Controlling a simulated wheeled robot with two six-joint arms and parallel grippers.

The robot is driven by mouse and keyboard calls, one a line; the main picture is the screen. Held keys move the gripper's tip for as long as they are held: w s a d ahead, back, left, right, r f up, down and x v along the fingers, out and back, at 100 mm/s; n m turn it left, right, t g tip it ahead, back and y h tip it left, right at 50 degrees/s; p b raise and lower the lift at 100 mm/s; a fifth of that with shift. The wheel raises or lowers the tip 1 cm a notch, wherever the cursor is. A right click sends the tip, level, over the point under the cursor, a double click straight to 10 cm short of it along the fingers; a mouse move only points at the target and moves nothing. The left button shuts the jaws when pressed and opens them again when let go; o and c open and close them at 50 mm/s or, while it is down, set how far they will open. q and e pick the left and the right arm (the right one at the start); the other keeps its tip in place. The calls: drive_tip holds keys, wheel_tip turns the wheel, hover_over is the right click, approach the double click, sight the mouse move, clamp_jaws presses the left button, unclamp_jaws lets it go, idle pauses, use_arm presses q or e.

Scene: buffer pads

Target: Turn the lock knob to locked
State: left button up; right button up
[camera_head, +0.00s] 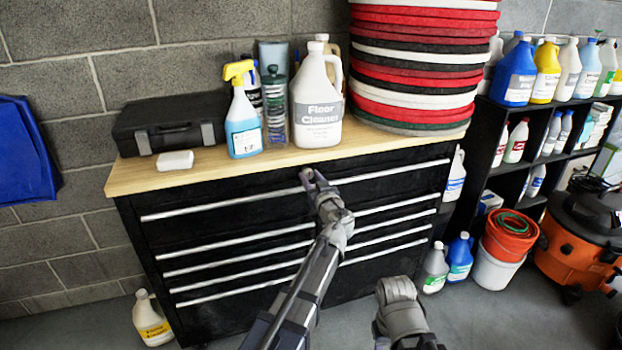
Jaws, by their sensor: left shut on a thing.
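A black tool chest (150,240) with several drawers and long silver handles stands against the block wall. My left gripper (311,177) is at the middle of the top drawer's front, just under the wooden top. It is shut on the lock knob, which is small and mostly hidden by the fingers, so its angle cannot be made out. All the drawers look closed. My right arm (397,302) shows low at the right of centre, in front of the chest; its fingertips cannot be made out.
On the wooden top (215,170) stand a floor cleaner jug (317,105), a spray bottle (242,125), a black case (168,122) and a stack of red and white pads (415,60). A black shelf (505,165) with bottles, buckets (500,250) and an orange vacuum (580,240) are at right.

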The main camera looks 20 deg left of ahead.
use_arm(q)
clamp_jaws()
drive_tip(key=m, duration=0.4)
drive_tip(key=shift+m, duration=0.3)
drive_tip(key=m, duration=0.4)
drive_tip(key=shift+d+m, duration=0.1)
drive_tip(key=shift+m, duration=0.2)
drive_tip(key=m, duration=0.4)
drive_tip(key=shift+f, duration=0.1)
drive_tip(key=shift+m, duration=2.3)
drive_tip(key=o, duration=1.1)
unclamp_jaws()
drive_tip(key=shift+c, duration=0.2)
